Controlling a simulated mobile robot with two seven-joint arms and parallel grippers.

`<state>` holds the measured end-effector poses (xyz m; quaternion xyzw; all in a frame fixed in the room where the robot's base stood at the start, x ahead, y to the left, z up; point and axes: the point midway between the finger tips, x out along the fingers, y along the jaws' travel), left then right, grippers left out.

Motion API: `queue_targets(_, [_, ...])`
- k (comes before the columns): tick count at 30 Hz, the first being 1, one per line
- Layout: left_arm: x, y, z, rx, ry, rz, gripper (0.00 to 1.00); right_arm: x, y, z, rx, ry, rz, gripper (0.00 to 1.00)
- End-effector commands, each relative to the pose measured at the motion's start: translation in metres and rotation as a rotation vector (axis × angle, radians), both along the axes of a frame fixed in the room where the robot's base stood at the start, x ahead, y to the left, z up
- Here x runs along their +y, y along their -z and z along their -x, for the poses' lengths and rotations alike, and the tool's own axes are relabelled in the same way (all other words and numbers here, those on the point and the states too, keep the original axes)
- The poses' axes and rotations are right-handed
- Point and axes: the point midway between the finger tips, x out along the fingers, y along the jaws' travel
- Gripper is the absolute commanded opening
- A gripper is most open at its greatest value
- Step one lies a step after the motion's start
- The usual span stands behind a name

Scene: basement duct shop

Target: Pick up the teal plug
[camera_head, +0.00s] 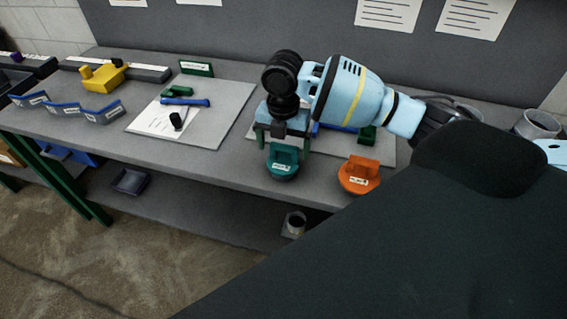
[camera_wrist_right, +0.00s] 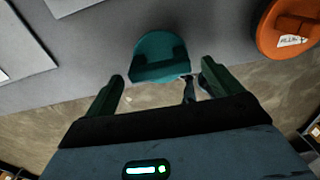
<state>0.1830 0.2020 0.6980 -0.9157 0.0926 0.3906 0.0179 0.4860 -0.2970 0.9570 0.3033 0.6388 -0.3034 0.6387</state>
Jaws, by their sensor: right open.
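The teal plug (camera_head: 283,160) sits near the front edge of the grey workbench, with a small white label on its front. In the right wrist view the teal plug (camera_wrist_right: 160,57) lies just beyond and between the fingertips. My right gripper (camera_head: 278,140) is above and behind the plug in the head view, its fingers pointing down. In the wrist view my right gripper (camera_wrist_right: 162,82) is open, with a finger on each side and nothing held. Whether the fingers touch the plug is unclear. My left gripper is not in view.
An orange plug (camera_head: 358,175) stands to the right on the bench (camera_head: 225,168), also in the wrist view (camera_wrist_right: 287,28). A pale board (camera_head: 222,118) with paper, a blue tool and green parts lies left.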

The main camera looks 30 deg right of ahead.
Motion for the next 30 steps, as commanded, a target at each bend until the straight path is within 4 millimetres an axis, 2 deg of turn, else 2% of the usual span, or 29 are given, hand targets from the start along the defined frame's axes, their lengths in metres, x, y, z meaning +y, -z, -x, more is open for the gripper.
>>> queue_targets(4, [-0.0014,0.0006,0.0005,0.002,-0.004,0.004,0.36,-0.0008,0.0147,0.0004,0.001,0.002,0.002,0.91])
queue_targets(12, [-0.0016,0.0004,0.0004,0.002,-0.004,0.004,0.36,-0.0006,0.0163,-0.0001,-0.002,0.001,0.001,0.91])
queue_targets(27, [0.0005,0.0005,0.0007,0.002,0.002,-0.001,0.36,-0.0006,0.0160,0.0001,-0.002,0.001,0.001,0.25])
queue_targets(28, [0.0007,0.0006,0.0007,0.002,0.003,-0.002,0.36,-0.0005,0.0159,0.0000,-0.002,0.001,0.001,0.22])
queue_targets(30, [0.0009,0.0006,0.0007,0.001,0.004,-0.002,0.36,-0.0005,0.0155,-0.0002,-0.003,0.001,0.000,0.22])
